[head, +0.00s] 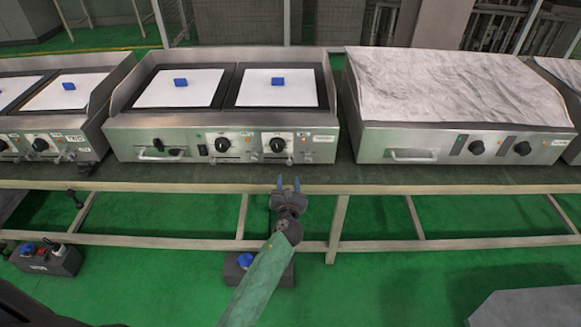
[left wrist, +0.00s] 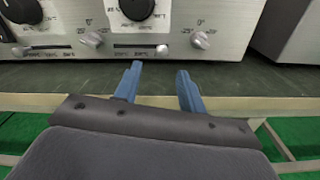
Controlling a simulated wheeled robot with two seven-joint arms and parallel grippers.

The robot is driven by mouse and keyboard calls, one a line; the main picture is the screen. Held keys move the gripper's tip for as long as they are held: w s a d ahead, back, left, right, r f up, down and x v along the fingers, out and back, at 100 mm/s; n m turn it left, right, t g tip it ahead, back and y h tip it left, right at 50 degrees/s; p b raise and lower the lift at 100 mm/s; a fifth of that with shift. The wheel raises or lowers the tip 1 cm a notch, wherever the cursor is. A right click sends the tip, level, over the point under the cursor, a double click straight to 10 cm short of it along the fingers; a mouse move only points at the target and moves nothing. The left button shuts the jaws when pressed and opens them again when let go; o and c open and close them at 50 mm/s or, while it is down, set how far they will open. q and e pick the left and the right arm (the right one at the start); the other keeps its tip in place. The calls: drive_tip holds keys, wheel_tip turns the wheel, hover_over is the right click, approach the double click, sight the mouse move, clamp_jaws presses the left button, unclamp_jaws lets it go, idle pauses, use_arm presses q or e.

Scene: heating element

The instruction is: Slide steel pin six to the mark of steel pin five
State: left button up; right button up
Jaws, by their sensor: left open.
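My left gripper (head: 288,184) is open and empty, in front of the bench edge below the middle double hotplate (head: 220,135). In the left wrist view the two blue fingers of my left gripper (left wrist: 159,74) point at its steel front panel, apart from it. A dark slot there has a small bright pin (left wrist: 162,49) at its right end, roughly in line with the gap between the fingers. Another slot at left has a pin (left wrist: 19,51) at its left end. I cannot tell which pins are five and six. My right gripper is not in view.
Small metal knobs (left wrist: 200,40) and a large black knob (left wrist: 137,8) sit close above the slots. A marbled-top griddle (head: 450,90) stands at right and another hotplate (head: 50,140) at left. The bench edge (head: 150,184) runs beneath; a narrow bench strip before the panel is clear.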

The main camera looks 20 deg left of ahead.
sight(289, 164)
use_arm(q)
drive_tip(key=shift+w+a+m, duration=0.3)
drive_tip(key=shift+w+m, duration=0.05)
drive_tip(key=shift+w, duration=0.9)
drive_tip(key=shift+w+a+m, duration=0.3)
drive_tip(key=shift+w+a, duration=0.05)
drive_tip(key=shift+w, duration=0.95)
drive_tip(key=shift+w+a+m, duration=0.3)
drive_tip(key=shift+w+m, duration=0.05)
drive_tip(key=shift+w, duration=0.9)
drive_tip(key=shift+r, duration=0.1)
clamp_jaws()
